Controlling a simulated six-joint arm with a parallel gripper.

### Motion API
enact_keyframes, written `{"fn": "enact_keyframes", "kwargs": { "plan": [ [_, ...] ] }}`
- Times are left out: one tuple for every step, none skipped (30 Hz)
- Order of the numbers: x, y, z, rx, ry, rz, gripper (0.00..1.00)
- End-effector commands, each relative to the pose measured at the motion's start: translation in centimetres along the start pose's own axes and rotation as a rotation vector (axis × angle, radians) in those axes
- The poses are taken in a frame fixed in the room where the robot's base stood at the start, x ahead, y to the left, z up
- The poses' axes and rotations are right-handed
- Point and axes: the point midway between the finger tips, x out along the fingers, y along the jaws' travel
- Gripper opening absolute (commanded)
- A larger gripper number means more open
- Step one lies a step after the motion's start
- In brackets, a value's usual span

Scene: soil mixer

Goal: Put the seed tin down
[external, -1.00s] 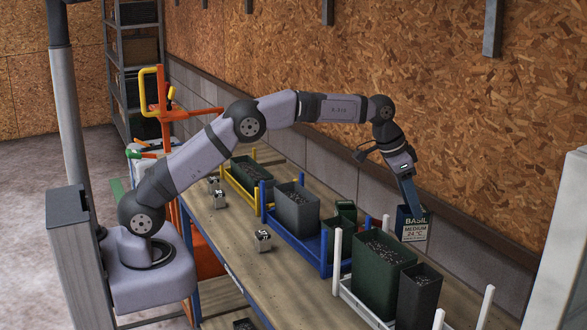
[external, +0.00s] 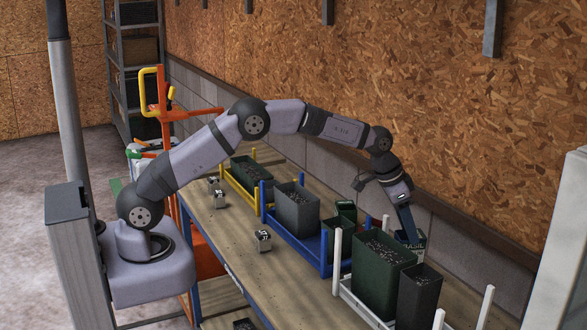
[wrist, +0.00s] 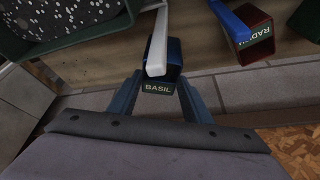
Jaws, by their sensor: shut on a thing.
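The seed tin (external: 418,240) is small and dark with a BASIL label. My gripper (external: 409,232) is shut on it from above, behind the large dark green bin in the white rack. The bin hides the tin's lower part, so I cannot tell whether it touches the bench. In the wrist view the BASIL tin (wrist: 161,78) sits between the two fingers of my gripper (wrist: 160,92), and a white post overlaps it.
The white rack (external: 360,304) holds a dark green bin (external: 378,278) and a dark grey bin (external: 418,300). The blue rack (external: 305,252) is to its left. A dark red tin (wrist: 262,50) with a cut-off label stands by a blue post in the wrist view.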

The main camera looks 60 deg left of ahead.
Motion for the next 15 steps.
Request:
{"fn": "enact_keyframes", "kwargs": {
  "plan": [
    [0.4, 0.0, 0.3, 0.000, -0.003, 0.001, 0.02],
    [0.7, 0.0, 0.4, 0.000, -0.004, 0.001, 0.02],
    [1.2, 0.0, 0.6, -0.001, -0.004, 0.001, 0.02],
    [1.5, 0.0, 0.7, -0.001, -0.004, 0.001, 0.02],
    [1.8, 0.0, 0.9, -0.001, -0.004, 0.001, 0.02],
    [2.2, 0.0, 1.0, -0.001, -0.003, 0.001, 0.02],
    [2.4, 0.0, 1.1, -0.001, -0.003, 0.001, 0.02],
    [2.6, 0.0, 1.2, -0.001, -0.003, 0.001, 0.02],
    [2.8, 0.0, 1.2, -0.001, -0.001, 0.000, 0.02],
    [2.9, 0.0, 1.2, -0.001, 0.000, 0.000, 0.02],
    [3.0, 0.0, 1.2, -0.001, 0.000, 0.000, 0.02],
    [3.0, 0.0, 1.2, -0.001, 0.001, 0.000, 0.02],
    [3.0, 0.0, 1.2, -0.001, 0.001, 0.000, 0.02],
    [3.0, 0.0, 1.2, -0.001, 0.001, 0.000, 0.02],
    [3.0, 0.0, 1.2, -0.001, 0.001, 0.000, 0.02]
  ]
}}
